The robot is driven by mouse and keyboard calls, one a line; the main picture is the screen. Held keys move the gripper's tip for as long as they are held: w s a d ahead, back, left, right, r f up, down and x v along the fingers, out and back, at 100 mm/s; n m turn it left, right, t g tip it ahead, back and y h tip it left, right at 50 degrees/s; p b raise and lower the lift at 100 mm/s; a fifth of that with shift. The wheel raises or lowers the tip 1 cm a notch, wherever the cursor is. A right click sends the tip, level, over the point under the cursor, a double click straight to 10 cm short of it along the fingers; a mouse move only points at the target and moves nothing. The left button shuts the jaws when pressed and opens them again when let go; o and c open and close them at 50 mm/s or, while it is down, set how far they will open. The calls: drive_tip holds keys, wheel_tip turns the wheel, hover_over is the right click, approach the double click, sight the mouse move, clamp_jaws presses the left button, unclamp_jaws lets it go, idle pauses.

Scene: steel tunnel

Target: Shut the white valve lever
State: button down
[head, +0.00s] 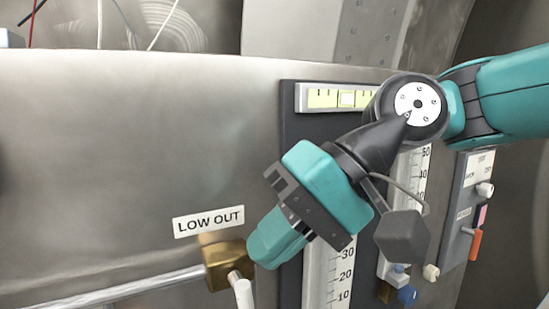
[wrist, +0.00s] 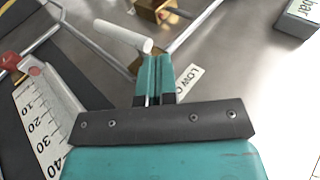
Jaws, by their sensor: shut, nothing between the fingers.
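The white valve lever (head: 243,291) sticks out downward from a brass valve body (head: 228,262) under the LOW OUT label, at an angle to the pipe; its lower end is cut off by the head view's bottom edge. In the wrist view the white lever (wrist: 123,36) lies just beyond my fingertips, with its thick end nearest them. My gripper (head: 262,258) is shut and empty, just right of the brass body in the head view. It also shows in the wrist view (wrist: 155,62), fingers together. I cannot tell whether the fingertips touch the lever.
A steel pipe (head: 130,290) runs left from the valve body. The LOW OUT label (head: 208,221) is above it. A dark panel with white scales (head: 342,275) stands right, behind my arm. Blue and white knobs (head: 407,295) and a switch panel (head: 468,205) are further right. The left wall is bare.

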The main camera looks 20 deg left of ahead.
wheel_tip(320, 180, up, 9)
drive_tip(key=p, duration=0.2)
drive_tip(key=shift+w, duration=0.15)
